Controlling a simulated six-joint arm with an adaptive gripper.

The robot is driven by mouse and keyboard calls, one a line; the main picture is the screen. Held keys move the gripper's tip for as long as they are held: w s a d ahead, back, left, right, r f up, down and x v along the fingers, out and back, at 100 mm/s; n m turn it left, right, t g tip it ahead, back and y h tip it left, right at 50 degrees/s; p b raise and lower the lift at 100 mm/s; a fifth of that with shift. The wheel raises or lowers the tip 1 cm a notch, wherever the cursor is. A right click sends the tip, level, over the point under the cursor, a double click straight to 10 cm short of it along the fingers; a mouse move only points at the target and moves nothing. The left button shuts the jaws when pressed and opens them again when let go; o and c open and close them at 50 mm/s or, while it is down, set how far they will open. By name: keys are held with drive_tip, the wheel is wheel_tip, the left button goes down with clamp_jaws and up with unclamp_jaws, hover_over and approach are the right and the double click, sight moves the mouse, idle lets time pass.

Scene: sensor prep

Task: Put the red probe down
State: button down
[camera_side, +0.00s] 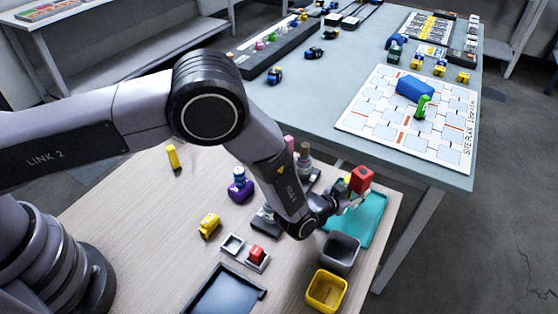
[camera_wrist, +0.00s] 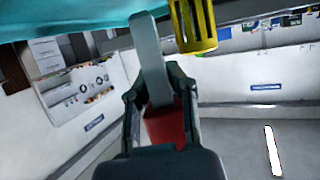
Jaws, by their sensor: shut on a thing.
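My gripper (camera_wrist: 160,105) is shut on the red probe (camera_wrist: 168,128), whose red part shows between the fingers in the wrist view. In the side view the red block-like end of the probe (camera_side: 361,179) sticks out beyond my gripper (camera_side: 347,195), above the far part of the teal tray (camera_side: 372,222). A grey bar (camera_wrist: 150,55) runs up from between the fingers in the wrist view; I cannot tell whether it belongs to the probe. My wrist partly hides the tray. I cannot tell whether the probe touches anything below.
A yellow slotted thing (camera_wrist: 194,25) is close by in the wrist view. A grey bin (camera_side: 340,252) and a yellow bin (camera_side: 326,291) stand in front of the tray. A small red block (camera_side: 257,253) sits in a square holder.

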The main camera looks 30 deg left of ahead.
drive_tip(key=shift+f, duration=0.15)
drive_tip(key=shift+f, duration=0.45)
drive_tip(key=c, duration=0.9)
unclamp_jaws()
